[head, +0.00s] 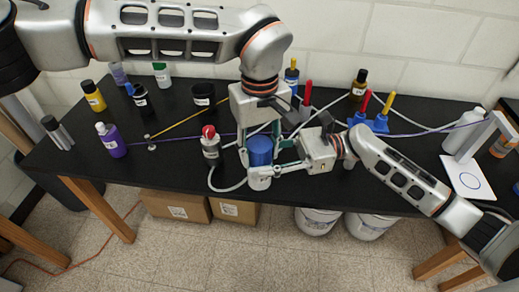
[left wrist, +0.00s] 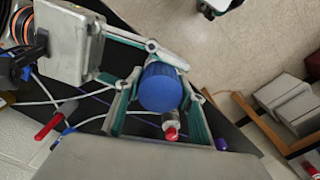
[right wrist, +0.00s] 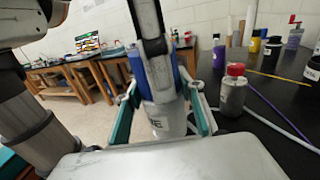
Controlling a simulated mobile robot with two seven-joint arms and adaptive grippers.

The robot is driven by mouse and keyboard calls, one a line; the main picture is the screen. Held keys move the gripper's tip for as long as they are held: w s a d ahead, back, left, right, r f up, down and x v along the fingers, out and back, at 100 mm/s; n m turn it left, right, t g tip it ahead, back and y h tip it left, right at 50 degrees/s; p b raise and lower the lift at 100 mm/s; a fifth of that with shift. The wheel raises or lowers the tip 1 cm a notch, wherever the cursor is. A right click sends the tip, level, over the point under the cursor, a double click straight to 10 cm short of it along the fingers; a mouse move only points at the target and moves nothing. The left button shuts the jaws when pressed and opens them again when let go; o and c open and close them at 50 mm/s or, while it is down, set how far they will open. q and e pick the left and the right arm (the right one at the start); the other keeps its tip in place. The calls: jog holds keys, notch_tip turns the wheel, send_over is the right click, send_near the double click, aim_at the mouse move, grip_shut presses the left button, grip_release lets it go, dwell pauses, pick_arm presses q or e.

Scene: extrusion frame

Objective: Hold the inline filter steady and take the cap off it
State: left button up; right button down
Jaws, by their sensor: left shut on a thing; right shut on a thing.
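The inline filter is a white labelled body (head: 259,179) with a blue cap (head: 260,151) on top. It is held roughly upright in the air at the table's front edge. My left gripper (head: 259,142) comes down from above and is shut on the blue cap, which shows between its fingers in the left wrist view (left wrist: 160,87). My right gripper (head: 264,170) reaches in from the right and is shut on the white body; the body shows between its fingers in the right wrist view (right wrist: 165,118). The cap sits against the body; their joint is partly hidden by fingers.
A red-capped bottle (head: 210,145) stands close left of the filter, with a pale hose beside it. Bottles and black cups stand at the table's left. Red- and yellow-handled tools in blue holders (head: 372,122) and a white stand (head: 468,178) are at right.

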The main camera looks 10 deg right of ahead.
pick_arm(q)
jog(key=shift+n, duration=0.8)
jog(key=o, duration=1.2)
